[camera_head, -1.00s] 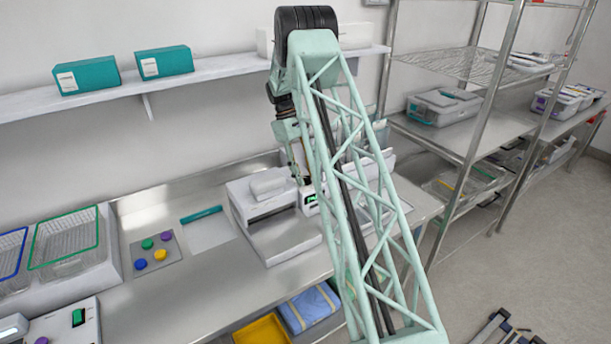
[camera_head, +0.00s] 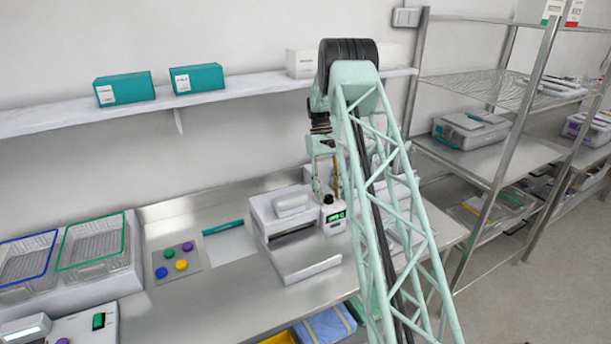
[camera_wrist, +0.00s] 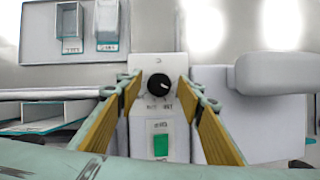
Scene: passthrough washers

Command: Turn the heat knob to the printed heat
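The heat knob (camera_wrist: 159,86) is a round black dial with a pale pointer mark, on a white control panel (camera_wrist: 160,67). Printed labels sit below it, too small to read surely. A green switch (camera_wrist: 160,145) is lower on the panel. My gripper (camera_wrist: 157,97) is open, its two yellow-padded fingers on either side of the knob in the wrist view; I cannot tell whether they touch it. The printed heat value is not readable.
A mat with coloured discs (camera_head: 178,262) and wire baskets (camera_head: 95,245) lie left on the steel bench. Teal boxes (camera_head: 125,89) stand on the shelf above. A pale rounded part (camera_wrist: 280,72) lies close right of my gripper in the wrist view.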

